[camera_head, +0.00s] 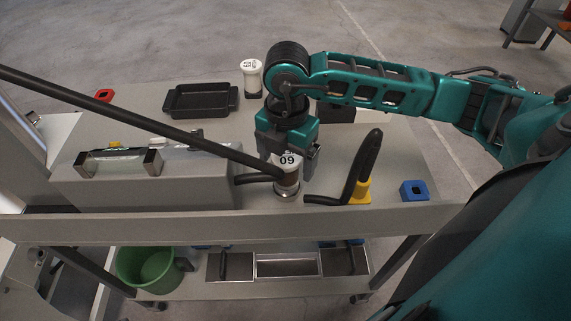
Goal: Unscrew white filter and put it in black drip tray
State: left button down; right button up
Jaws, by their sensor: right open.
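The white filter (288,161), marked 09, stands upright on a dark and metal housing (287,186) near the front edge of the cart top. My right gripper (289,152) is over it, pointing down, with its open fingers on either side of the filter's upper part. I cannot tell whether the fingers touch it. The gripper body hides the filter's top. The black drip tray (172,113) lies empty at the back left of the cart top. My left gripper is not in view.
A white-lidded container (252,78) stands right of the tray. A dark hose (366,165) with a yellow base, a blue block (414,190) and a grey housing (150,187) flank the filter. A dark bar crosses from upper left. A green bucket (147,264) stands below.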

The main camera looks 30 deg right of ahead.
jog(key=shift+m, duration=0.3)
jog(key=m+p, duration=0.2)
jog(key=m, duration=0.3)
jog(key=shift+r, duration=0.2)
jog(key=m, duration=0.3)
jog(key=shift+f, duration=0.2)
jog(key=m, duration=0.3)
jog(key=shift+a+m, duration=0.2)
jog(key=shift+m, duration=0.4)
jog(key=shift+s+d+m, duration=0.1)
jog(key=shift+m, duration=0.5)
jog(key=shift+d+m, duration=0.1)
jog(key=shift+m, duration=0.2)
